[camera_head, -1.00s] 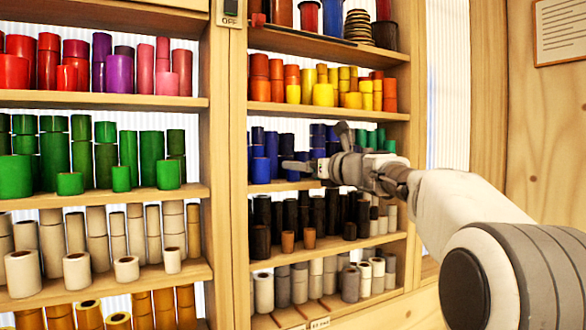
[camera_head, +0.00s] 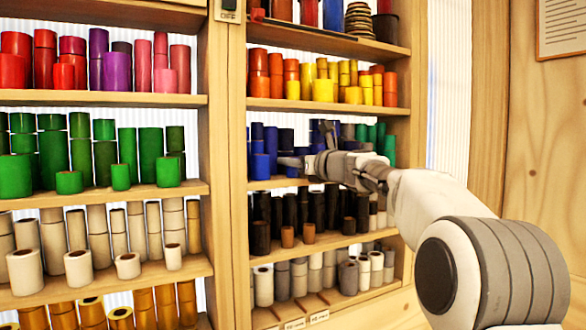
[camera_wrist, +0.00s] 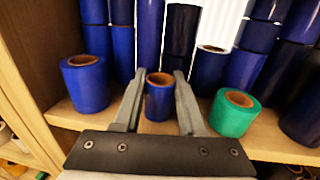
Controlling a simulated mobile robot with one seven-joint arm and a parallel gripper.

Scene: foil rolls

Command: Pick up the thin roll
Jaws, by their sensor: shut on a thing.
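In the wrist view, a thin dark-blue roll (camera_wrist: 159,98) with a brown core stands upright between the two fingers of my gripper (camera_wrist: 160,88). The fingers are shut on it, one on each side. It appears at the front of the wooden shelf (camera_wrist: 265,130); I cannot tell whether its base touches the board. In the head view, my gripper (camera_head: 290,162) is at the blue shelf of the right-hand rack, and the thin roll cannot be made out there.
A wider blue roll (camera_wrist: 86,84) stands left of the fingers and a green roll (camera_wrist: 234,112) stands close on the right. Taller blue rolls (camera_wrist: 208,68) crowd behind. A wooden upright (camera_head: 228,200) bounds the shelf on the left; another shelf board (camera_head: 330,107) lies above.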

